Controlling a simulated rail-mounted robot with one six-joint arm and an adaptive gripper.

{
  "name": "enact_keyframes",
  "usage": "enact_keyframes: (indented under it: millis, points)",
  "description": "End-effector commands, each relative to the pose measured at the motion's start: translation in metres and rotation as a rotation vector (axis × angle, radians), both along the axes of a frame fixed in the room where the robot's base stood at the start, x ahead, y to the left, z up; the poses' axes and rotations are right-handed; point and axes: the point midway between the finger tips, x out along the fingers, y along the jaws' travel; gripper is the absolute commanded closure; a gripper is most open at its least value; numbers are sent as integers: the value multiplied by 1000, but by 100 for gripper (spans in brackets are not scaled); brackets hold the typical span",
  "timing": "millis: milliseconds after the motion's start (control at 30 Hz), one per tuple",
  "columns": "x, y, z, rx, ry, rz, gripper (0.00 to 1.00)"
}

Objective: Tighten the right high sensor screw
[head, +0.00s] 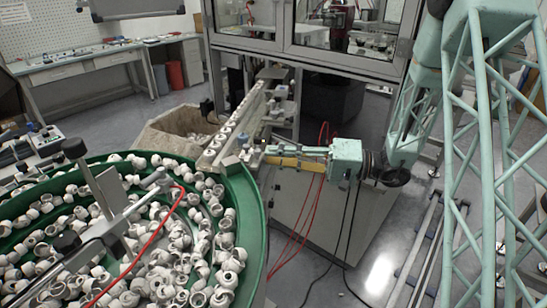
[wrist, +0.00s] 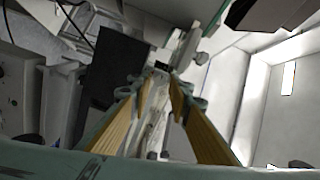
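My gripper (head: 270,154) reaches left from the arm to the near end of the cap rail (head: 232,125) in the head view. In the wrist view, its two yellow-padded fingers (wrist: 161,82) stand apart, with a gap between the tips. A pale rail or bracket shows in and beyond this gap. In the head view the sensor parts by the fingertips are too small to tell apart.
A green-rimmed bowl feeder (head: 255,215) full of white caps fills the lower left. A glass-fronted machine cabinet (head: 300,50) stands behind the gripper. Red hoses (head: 303,225) and dark cables hang below the arm. A cardboard-coloured bin (head: 170,132) stands behind the bowl.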

Motion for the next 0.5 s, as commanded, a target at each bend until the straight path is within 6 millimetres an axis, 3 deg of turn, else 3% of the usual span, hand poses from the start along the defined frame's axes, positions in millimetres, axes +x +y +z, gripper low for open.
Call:
enact_keyframes:
  millis: [500]
  points:
    - [1,7,0,0,0,-1,82]
